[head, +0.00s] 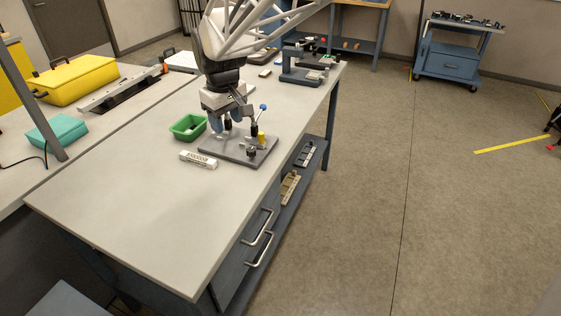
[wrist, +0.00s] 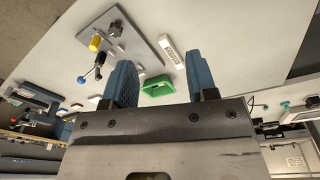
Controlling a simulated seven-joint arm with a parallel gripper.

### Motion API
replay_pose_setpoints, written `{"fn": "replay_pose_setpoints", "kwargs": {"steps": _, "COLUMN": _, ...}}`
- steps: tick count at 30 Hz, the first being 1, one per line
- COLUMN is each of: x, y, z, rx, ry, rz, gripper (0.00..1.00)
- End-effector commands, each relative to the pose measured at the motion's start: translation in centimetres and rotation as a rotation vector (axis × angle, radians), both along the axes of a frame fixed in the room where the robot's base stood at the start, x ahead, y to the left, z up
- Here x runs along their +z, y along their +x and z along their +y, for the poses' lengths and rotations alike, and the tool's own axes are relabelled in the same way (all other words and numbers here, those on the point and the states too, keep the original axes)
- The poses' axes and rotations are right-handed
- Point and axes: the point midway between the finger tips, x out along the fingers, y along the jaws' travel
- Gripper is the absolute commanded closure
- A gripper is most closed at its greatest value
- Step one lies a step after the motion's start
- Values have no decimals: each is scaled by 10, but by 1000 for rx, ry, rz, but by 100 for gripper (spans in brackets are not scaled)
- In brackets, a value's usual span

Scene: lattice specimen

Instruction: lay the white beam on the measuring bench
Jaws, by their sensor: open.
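The white beam (head: 198,160), a short bar with dark markings on its side, lies on the worktable beside the left front edge of a grey base plate. It also shows in the wrist view (wrist: 171,50), beyond the fingertips. The grey base plate (head: 228,151) with dark posts, a yellow cylinder and a blue-knobbed lever looks like the measuring bench. Its bare surface shows in the wrist view (wrist: 122,48). My gripper (head: 232,120) is open and empty, above the back left part of the plate, hiding some of it. Its blue fingers stand apart in the wrist view (wrist: 163,80).
A green tray (head: 188,127) stands just behind the beam. A blue-grey instrument (head: 300,70) stands at the table's far end. The table's near half (head: 140,220) is clear. A yellow case (head: 76,80) and a teal box (head: 57,131) are on the left bench.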

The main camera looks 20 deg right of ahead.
Motion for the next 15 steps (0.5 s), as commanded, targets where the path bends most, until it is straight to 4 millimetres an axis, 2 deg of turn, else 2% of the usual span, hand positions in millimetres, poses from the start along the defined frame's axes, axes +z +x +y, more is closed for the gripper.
{"fn": "replay_pose_setpoints", "kwargs": {"steps": 1, "x": 6, "y": -17, "z": -6, "rx": -24, "ry": 3, "rz": -10, "gripper": 48}}
{"fn": "replay_pose_setpoints", "kwargs": {"steps": 6, "x": 17, "y": -70, "z": -22, "rx": -110, "ry": 12, "rz": -33, "gripper": 48}}
{"fn": "replay_pose_setpoints", "kwargs": {"steps": 15, "x": 20, "y": -163, "z": -45, "rx": -261, "ry": 30, "rz": -76, "gripper": 48}}
